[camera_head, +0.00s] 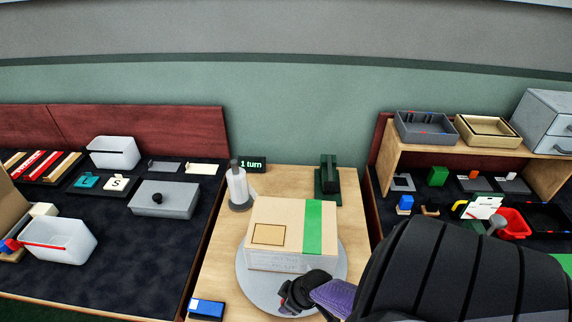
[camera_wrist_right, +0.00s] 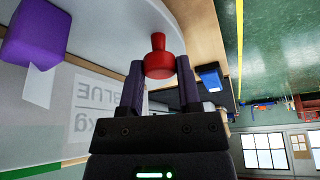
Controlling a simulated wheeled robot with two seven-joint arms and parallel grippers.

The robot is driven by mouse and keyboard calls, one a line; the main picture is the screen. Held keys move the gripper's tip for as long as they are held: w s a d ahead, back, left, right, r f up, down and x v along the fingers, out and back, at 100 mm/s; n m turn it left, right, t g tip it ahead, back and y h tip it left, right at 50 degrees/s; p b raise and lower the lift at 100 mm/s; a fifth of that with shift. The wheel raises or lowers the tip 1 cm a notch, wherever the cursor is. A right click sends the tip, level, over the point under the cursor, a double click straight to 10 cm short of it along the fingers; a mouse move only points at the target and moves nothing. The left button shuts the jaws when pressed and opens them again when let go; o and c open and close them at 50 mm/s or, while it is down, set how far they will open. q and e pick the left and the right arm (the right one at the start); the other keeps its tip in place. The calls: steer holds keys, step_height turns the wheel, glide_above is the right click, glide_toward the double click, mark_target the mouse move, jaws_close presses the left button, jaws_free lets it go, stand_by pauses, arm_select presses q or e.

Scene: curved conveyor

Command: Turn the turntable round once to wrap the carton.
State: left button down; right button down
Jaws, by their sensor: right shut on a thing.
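The tan carton (camera_head: 285,228), with a green stripe and a square label on top, sits on the round grey turntable (camera_head: 247,285). My right gripper (camera_head: 303,290) is at the turntable's front edge. In the right wrist view its fingers (camera_wrist_right: 160,80) are shut on a red knob (camera_wrist_right: 159,57) near the rim of the turntable (camera_wrist_right: 120,30). The carton's printed side (camera_wrist_right: 45,115) is close to the left of the fingers in that view. My left gripper is not in view. A white roll (camera_head: 237,187) stands upright behind the carton on the left.
A small display (camera_head: 251,165) reading "1 turn" and a dark green stand (camera_head: 328,182) are behind the turntable. A blue-topped box (camera_head: 207,309) lies at front left. Side tables hold bins and a shelf (camera_head: 463,146). A purple block (camera_wrist_right: 38,35) shows in the wrist view.

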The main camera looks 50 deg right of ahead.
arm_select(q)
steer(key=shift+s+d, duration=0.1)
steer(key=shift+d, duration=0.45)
arm_select(e)
steer(key=shift+s, duration=0.15)
steer(key=shift+c, duration=1.5)
jaws_free()
steer(key=shift+d, duration=0.1)
steer(key=shift+s+r+p, duration=0.1)
steer(key=shift+r+p, duration=0.2)
steer(key=shift+r, duration=0.1)
arm_select(q)
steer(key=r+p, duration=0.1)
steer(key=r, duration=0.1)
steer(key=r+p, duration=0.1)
steer(key=p, duration=0.1)
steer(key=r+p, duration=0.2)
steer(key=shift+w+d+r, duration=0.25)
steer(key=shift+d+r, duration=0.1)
arm_select(e)
steer(key=v, duration=0.9)
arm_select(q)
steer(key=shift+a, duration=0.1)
